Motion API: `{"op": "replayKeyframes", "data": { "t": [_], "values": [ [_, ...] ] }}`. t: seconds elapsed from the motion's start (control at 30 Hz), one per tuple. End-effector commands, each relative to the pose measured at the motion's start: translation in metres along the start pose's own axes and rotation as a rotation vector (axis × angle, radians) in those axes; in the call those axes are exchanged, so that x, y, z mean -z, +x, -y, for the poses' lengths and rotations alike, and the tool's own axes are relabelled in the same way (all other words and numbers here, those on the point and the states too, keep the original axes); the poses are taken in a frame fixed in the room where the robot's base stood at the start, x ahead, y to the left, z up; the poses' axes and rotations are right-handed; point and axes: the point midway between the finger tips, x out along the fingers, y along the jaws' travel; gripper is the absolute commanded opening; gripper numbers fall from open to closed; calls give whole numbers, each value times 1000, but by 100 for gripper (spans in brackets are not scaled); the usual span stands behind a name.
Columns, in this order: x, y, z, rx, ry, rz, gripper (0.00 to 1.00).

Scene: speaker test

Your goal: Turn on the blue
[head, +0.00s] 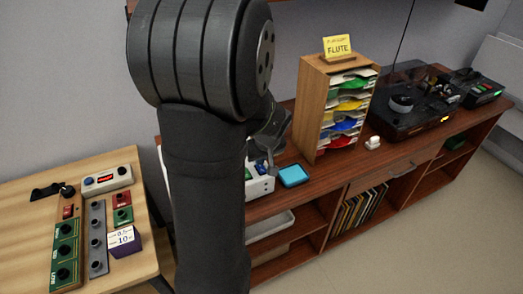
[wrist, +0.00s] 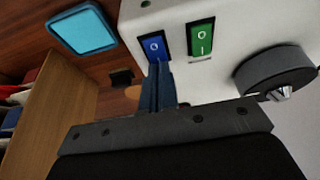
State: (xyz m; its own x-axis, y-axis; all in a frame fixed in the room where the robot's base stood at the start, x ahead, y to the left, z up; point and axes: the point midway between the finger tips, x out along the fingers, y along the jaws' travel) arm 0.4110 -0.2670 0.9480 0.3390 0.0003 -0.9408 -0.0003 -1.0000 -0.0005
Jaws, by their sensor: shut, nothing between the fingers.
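In the wrist view, a blue rocker switch (wrist: 154,46) is set in the face of a white box (wrist: 228,78). Its "O" mark shows; its lower end is close to my fingertips and partly hidden. My gripper (wrist: 158,70) is shut and empty, with its fingertips right at the lower end of the blue switch; I cannot tell whether they touch. A green rocker switch (wrist: 200,37) with "O" and "I" marks sits just right of it. In the head view, my arm hides much of the white box (head: 262,186).
A black round knob (wrist: 272,74) stands out right of the switches. A light-blue square pad (head: 293,175) lies beside the box. A wooden rack (head: 311,105) with coloured sleeves and a turntable (head: 412,108) stand further right. Control panels (head: 98,235) lie on the left table.

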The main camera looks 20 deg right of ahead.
Motion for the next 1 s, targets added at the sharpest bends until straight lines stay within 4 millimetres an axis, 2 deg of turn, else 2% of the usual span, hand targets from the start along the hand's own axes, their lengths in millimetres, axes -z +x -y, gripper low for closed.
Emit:
{"op": "replayKeyframes", "data": {
  "t": [0.47, 0.67, 1.0],
  "values": [
    [-1, 6, 0, 0, -1, 1, 0],
    [1, 11, 2, 13, -8, 77, 0],
    [-3, 10, 2, 14, -3, 79, 0]
  ]
}}
